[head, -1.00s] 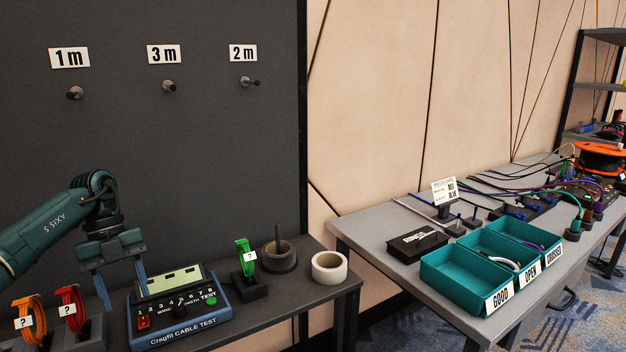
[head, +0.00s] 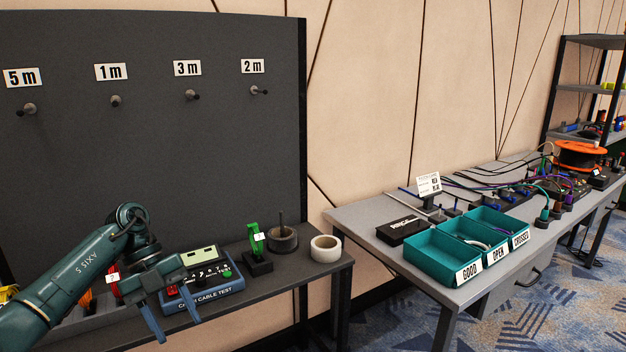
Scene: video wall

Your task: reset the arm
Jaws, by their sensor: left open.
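My left arm comes in from the lower left in the head view. Its gripper (head: 175,322) is open and empty, with the two blue fingers apart and pointing down. The gripper is in front of the blue cable tester (head: 215,293) and hides part of its left side and front label. My right gripper is not in view.
Teal bins (head: 440,262) stand on the right table. The aisle floor (head: 540,320) is clear.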

